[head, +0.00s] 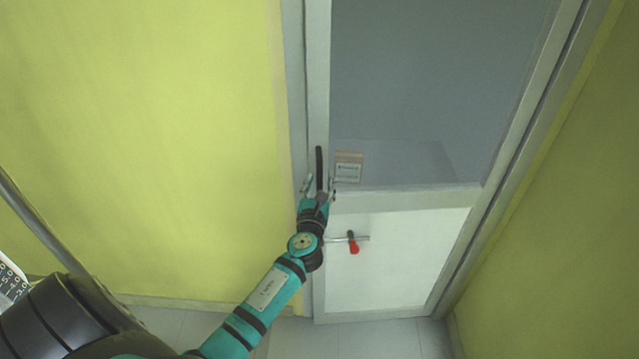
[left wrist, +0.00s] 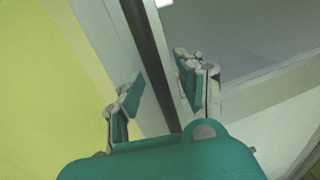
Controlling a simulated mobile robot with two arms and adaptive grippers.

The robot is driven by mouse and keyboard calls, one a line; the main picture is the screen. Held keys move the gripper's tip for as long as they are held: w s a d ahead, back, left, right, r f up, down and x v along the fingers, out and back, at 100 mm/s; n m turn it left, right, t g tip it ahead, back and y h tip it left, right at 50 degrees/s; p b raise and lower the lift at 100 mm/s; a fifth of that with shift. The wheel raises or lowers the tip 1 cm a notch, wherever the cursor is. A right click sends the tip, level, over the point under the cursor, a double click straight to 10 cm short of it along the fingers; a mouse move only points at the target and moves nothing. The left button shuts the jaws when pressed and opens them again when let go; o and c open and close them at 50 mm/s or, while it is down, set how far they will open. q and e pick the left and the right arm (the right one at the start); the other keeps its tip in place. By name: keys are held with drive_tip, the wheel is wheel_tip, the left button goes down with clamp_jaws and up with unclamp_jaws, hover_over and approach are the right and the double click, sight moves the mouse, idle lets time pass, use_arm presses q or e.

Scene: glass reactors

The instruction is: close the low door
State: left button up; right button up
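The door has a large grey glass pane above a white lower panel (head: 392,270), set in a pale frame. A dark upright handle bar (head: 319,165) is on its left stile. My left gripper (head: 319,186) is at the lower end of this bar. In the left wrist view the two fingers of the gripper (left wrist: 158,82) are apart, and the dark bar (left wrist: 149,45) runs between them in the picture. I see no clear contact with the bar. I cannot tell whether the door stands slightly ajar. My right gripper is not in view.
A metal rod with a red-handled piece (head: 353,244) shows in front of the white panel. A small labelled box (head: 348,167) shows at the glass pane's lower left. Yellow walls (head: 140,130) flank the door. Grey tiled floor (head: 380,340) shows below.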

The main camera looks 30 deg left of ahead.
use_arm(q)
clamp_jaws()
idle(0.5)
drive_tip(key=shift+w, duration=0.1)
